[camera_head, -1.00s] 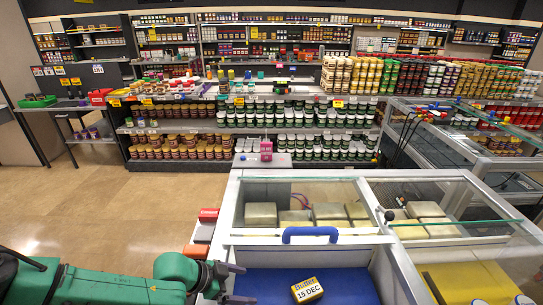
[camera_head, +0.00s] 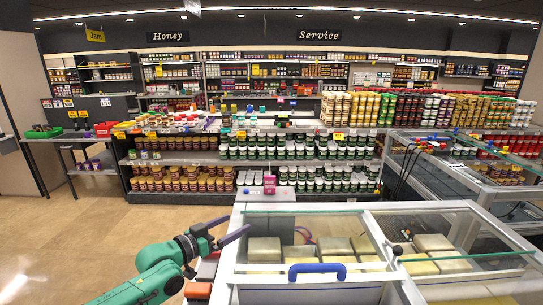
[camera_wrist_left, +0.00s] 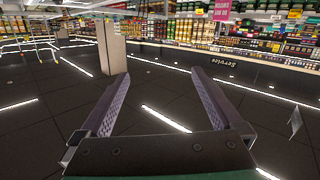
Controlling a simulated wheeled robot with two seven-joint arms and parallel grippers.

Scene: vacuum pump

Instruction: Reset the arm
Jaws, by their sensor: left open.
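My left arm, green, comes in from the bottom left of the head view. Its gripper (camera_head: 236,228) is raised beside the upper left corner of the glass-topped chest (camera_head: 229,262). In the left wrist view, the two grey-purple fingers of the left gripper (camera_wrist_left: 158,80) stand wide apart with nothing between them. The wrist view looks tilted far over, with dark ceiling and light strips behind the fingers. My right gripper is in neither view.
The chest holds several pale blocks (camera_head: 264,249) under glass and has a blue handle (camera_head: 317,268). A pink box (camera_head: 269,185) stands on the ledge behind it. Stocked shelves (camera_head: 180,170) fill the back. Open floor (camera_head: 75,235) lies to the left.

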